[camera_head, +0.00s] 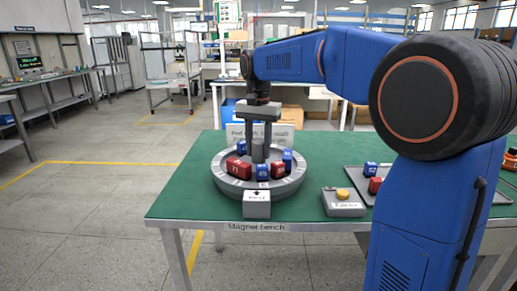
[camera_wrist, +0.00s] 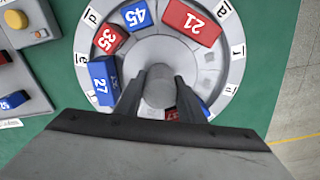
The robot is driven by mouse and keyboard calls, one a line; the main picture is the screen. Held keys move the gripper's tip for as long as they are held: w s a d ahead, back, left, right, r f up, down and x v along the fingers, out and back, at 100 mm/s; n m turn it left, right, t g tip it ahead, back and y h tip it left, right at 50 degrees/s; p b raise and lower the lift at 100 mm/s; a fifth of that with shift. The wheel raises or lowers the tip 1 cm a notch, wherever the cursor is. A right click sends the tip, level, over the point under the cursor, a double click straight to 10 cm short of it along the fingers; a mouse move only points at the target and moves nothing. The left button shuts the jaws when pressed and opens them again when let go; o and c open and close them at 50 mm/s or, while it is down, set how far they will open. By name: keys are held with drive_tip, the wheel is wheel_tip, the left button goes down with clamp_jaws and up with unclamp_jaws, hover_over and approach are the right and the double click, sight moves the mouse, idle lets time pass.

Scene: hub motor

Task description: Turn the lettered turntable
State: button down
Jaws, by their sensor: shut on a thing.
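The lettered turntable (camera_head: 293,184) is a round grey disc on the green bench, and it also shows in the wrist view (camera_wrist: 210,64) with letter tags around its rim. A grey central post (camera_head: 258,152) rises from its middle. My gripper (camera_wrist: 160,90) is shut on this post, with one dark finger on each side, pointing down. Around the post sit red block 21 (camera_wrist: 191,22), blue block 45 (camera_wrist: 137,15), red block 35 (camera_wrist: 108,39) and blue block 27 (camera_wrist: 102,84). Another red block and a blue one are partly hidden by my gripper.
A grey box with an arrow label (camera_head: 257,207) stands at the turntable's front. A box with a yellow button (camera_head: 343,194) is to the right. Beyond it, a grey tray holds a blue block (camera_head: 370,169) and a red block (camera_head: 375,186). The bench's left front is clear.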

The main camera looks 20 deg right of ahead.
drive_tip(key=shift+m, duration=3.7)
drive_tip(key=c, duration=1.2)
unclamp_jaws()
drive_tip(key=shift+r, duration=0.1)
wheel_tip(320, 180, up, 17)
drive_tip(key=shift+r, duration=0.1)
drive_tip(key=shift+r, duration=0.1)
